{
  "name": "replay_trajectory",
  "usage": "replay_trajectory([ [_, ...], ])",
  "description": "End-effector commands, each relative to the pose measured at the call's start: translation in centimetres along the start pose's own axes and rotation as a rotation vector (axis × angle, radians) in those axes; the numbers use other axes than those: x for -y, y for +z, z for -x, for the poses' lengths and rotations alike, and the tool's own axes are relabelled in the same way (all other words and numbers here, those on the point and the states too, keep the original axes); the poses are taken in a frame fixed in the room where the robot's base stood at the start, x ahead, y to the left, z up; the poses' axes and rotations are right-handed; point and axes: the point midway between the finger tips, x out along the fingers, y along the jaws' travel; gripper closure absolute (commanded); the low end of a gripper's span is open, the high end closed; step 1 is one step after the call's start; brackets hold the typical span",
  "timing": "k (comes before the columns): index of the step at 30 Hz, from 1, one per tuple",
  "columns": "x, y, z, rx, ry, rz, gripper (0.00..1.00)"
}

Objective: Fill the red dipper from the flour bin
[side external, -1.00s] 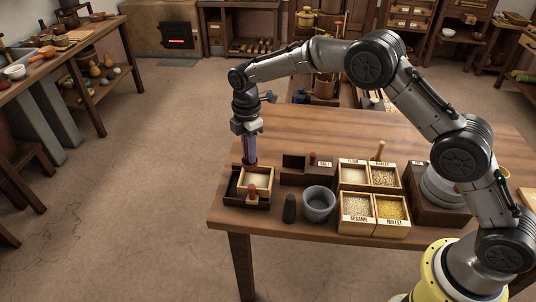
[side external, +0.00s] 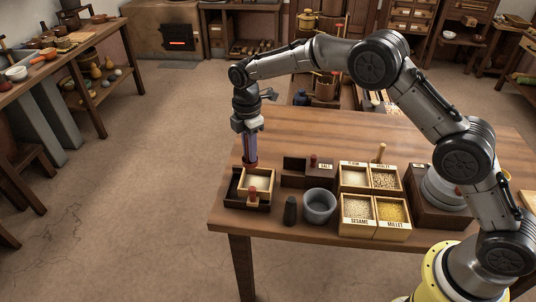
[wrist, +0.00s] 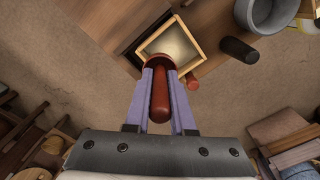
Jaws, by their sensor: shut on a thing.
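My gripper (side external: 250,160) is shut on the handle of the red dipper (wrist: 159,94), which stands between its purple fingers in the wrist view. The dipper's red head (wrist: 157,61) is at the near edge of a light wooden bin (wrist: 198,64) with pale powder in it. In the side view this bin (side external: 270,183) has a red knob and sits in a dark wooden case. The powder looks like flour, but I see no readable label on this bin. I cannot tell whether the dipper touches the powder or what its bowl holds.
A dark box (side external: 295,178) labelled salt stands to the right, behind a grey bowl (side external: 319,205) and a dark upright peg (side external: 290,211). Several grain boxes (side external: 374,234), two labelled sesame and millet, stand farther right. The table's left edge is close to the bin.

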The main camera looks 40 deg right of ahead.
Motion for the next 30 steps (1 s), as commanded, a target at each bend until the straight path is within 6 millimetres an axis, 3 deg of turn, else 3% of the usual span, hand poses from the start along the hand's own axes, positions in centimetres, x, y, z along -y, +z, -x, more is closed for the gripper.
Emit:
replay_trajectory([
  [6, -0.1, 0.1, 4.2, -0.002, 0.006, -0.002, 1.0],
  [17, 2.8, 9.1, 4.5, 0.0, 0.001, -0.152, 1.0],
  [24, 8.4, 17.8, 4.5, -0.001, -0.001, -0.322, 1.0],
  [30, 13.4, 22.4, 4.2, -0.001, 0.001, -0.437, 1.0],
])
